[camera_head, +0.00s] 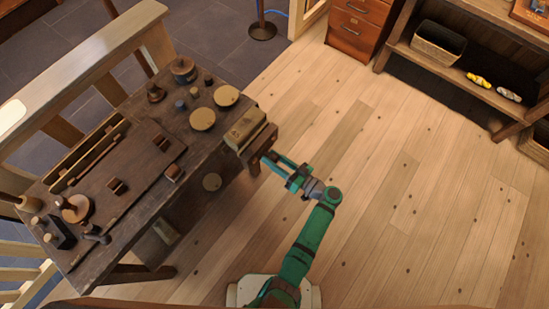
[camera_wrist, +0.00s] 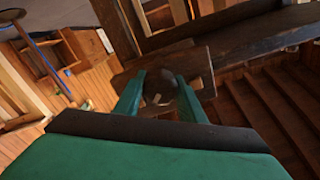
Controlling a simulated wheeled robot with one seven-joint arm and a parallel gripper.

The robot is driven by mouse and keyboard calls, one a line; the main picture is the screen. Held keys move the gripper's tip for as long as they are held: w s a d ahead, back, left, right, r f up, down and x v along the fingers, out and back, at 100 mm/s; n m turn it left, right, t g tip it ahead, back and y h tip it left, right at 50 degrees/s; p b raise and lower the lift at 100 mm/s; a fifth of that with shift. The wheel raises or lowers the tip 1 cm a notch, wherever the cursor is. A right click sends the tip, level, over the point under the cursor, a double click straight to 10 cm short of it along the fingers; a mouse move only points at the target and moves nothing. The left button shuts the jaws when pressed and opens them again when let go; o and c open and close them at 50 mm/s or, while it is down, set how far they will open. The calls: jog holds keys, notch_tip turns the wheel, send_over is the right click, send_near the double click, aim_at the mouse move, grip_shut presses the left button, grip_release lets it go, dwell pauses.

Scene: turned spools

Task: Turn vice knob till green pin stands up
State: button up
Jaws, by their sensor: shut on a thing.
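The vice (camera_head: 262,146) is a dark wooden block at the right end of the workbench. In the wrist view, its board (camera_wrist: 203,68) is behind a dark round knob (camera_wrist: 158,84). My gripper (camera_head: 268,159) reaches the vice from the lower right. In the wrist view, the green fingers of my gripper (camera_wrist: 160,92) are shut on the knob, one on each side. A small pale mark shows low on the knob, but I cannot make out a green pin. The knob is hidden by my fingers in the head view.
The workbench (camera_head: 150,190) holds several turned pieces, pale discs (camera_head: 202,119) and a tan block (camera_head: 240,127). A drawer cabinet (camera_head: 355,30) and a shelf with a basket (camera_head: 437,43) stand at the back right. The wooden floor right of my arm is clear.

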jog(key=shift+w, duration=0.1)
jog(key=shift+w+m, duration=0.1)
jog(key=shift+m, duration=0.3)
jog(key=m, duration=0.5)
jog(key=shift+a, duration=0.3)
jog(key=m, duration=0.3)
jog(key=shift+d+m, duration=0.1)
jog(key=shift+m, duration=0.3)
jog(key=m, duration=0.3)
jog(key=shift+m, duration=0.4)
jog(key=m, duration=0.6)
jog(key=shift+s, duration=0.2)
jog(key=m, duration=0.5)
jog(key=shift+d+f, duration=0.15)
jog(key=shift+s+f+m, duration=0.1)
jog(key=shift+m, duration=0.3)
